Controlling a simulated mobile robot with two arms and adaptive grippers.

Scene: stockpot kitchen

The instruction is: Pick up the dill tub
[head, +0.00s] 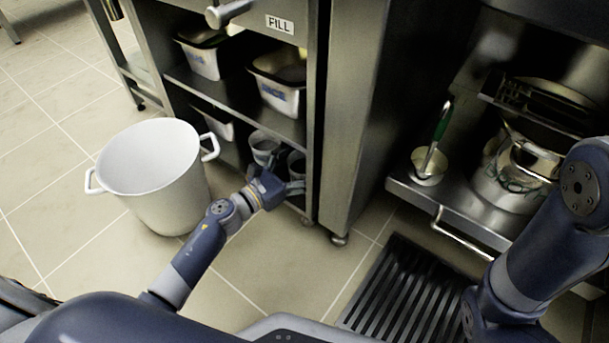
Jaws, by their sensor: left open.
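Several pale metal tubs with blue lettering stand on the shelves of the steel unit; I cannot read which is the dill tub. One tub (203,62) is at the upper left, another tub (280,98) at the upper right. A third tub (215,122) sits lower, partly hidden by the shelf and the white pot's handle. My left gripper (283,186) is open at the lower shelf, just in front of the grey cups (263,147). I cannot tell whether it touches a cup. My right arm shows at the right, but its gripper is out of view.
A big white stockpot (160,205) stands on the floor left of my left arm. A FILL label (280,24) is on the unit. A low steel stand at the right holds a small pot (428,172) with a green-handled ladle. A black floor grate (405,295) lies in front.

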